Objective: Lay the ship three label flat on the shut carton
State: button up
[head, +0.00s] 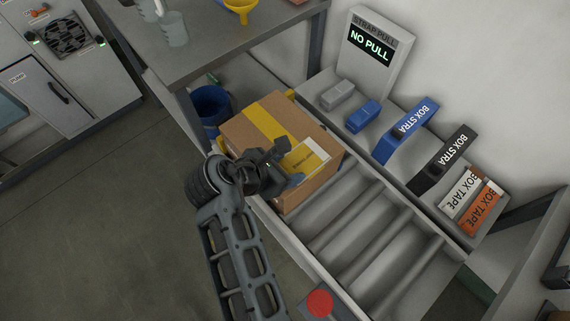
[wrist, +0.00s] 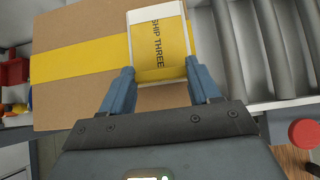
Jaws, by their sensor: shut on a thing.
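The ship three label (wrist: 158,42) is a yellow and white rectangle with "SHIP THREE" on it. My gripper (wrist: 160,82) is shut on its near edge, one blue finger at each side. In the head view the label (head: 305,160) appears over the right part of the carton's top, and my gripper (head: 292,176) is at its near left edge. The shut brown carton (head: 240,128) has a yellow tape band across its top; it also fills much of the wrist view (wrist: 75,100). I cannot tell whether the label touches the carton top.
The carton stands on a roller conveyor (head: 350,225). A sign reading "NO PULL" (head: 371,45), blue (head: 405,135) and black (head: 445,160) box strap holders and box tape (head: 480,205) line the far side. A red button (head: 320,303) is at the near edge. A blue bin (head: 211,105) stands left.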

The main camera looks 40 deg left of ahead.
jog(key=o, duration=1.1)
jog(key=shift+v, duration=3.9)
jog(key=shift+v, duration=3.9)
